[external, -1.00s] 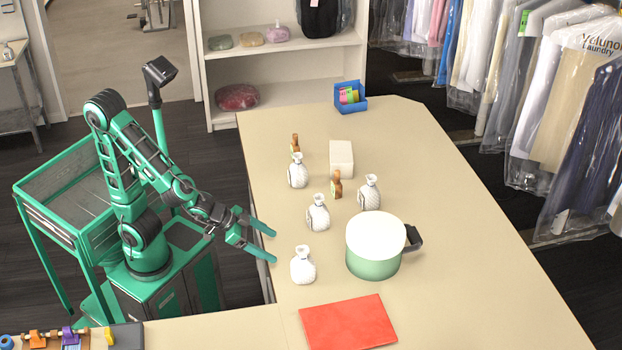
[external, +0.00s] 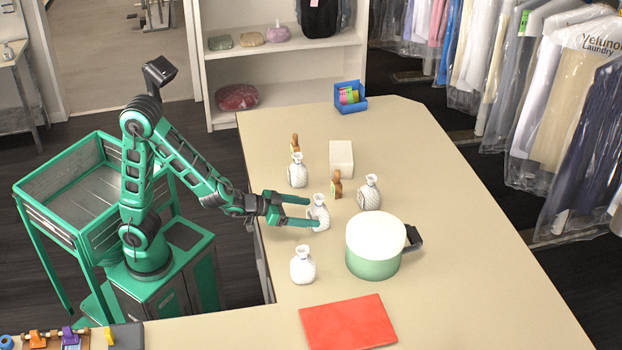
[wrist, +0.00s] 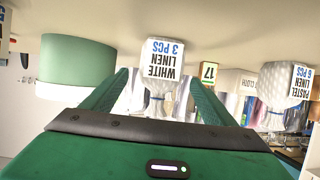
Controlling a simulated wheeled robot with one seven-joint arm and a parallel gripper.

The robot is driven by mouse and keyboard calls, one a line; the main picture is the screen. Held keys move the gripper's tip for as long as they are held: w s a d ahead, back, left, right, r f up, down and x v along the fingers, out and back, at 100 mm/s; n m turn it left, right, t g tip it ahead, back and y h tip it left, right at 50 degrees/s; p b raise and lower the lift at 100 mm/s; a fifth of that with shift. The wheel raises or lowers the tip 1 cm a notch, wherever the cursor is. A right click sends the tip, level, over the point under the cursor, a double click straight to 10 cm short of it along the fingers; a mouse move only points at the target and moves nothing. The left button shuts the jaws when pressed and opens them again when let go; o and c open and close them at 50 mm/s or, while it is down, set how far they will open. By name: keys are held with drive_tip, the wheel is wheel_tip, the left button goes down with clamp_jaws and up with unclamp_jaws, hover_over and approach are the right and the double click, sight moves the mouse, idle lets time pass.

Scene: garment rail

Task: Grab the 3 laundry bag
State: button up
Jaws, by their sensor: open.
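A white bag with a tied neck (external: 320,213) stands on the table, and my gripper (external: 313,211) reaches it from the left. In the upside-down wrist view the bag (wrist: 162,60) carries a label reading "WHITE LINEN 3 PCS". My gripper (wrist: 161,78) is open there, with one green finger on either side of the bag. I cannot tell whether the fingers touch it. Similar white bags stand behind (external: 298,173), to the right (external: 369,194) and in front (external: 303,267). Another bag in the wrist view (wrist: 284,84) reads "PASTEL LINEN 6 PCS".
A green pot with a white top (external: 374,258) stands right of the gripper. Small brown bottles (external: 336,186) and a white block (external: 341,158) stand behind. A red folder (external: 348,322) lies in front, and a blue box (external: 350,97) sits at the far edge. The table's right side is clear.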

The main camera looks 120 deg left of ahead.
sight(319, 214)
drive_tip(key=shift+x, duration=2.55)
drive_tip(key=c, duration=1.3)
